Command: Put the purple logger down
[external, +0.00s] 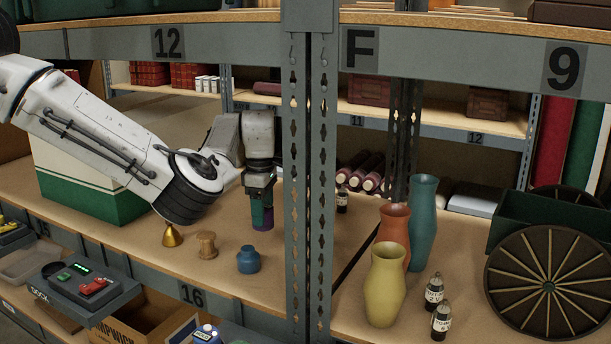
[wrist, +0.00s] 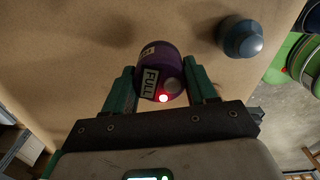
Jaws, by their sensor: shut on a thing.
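The purple logger (wrist: 153,64) is a short cylinder with a "FULL" label and a lit red light in the wrist view. My gripper (wrist: 164,88) is shut on it, with a green finger on each side. In the external view the logger (external: 262,217) hangs upright below my gripper (external: 261,190), over the wooden shelf (external: 215,278). Its lower end is close to the shelf surface; I cannot tell whether it touches.
A blue pot (external: 248,260), a wooden spool (external: 207,245) and a brass cone (external: 172,236) stand near the shelf's front edge. A grey upright post (external: 309,200) is just right of the logger. A white and green box (external: 90,180) stands to the left.

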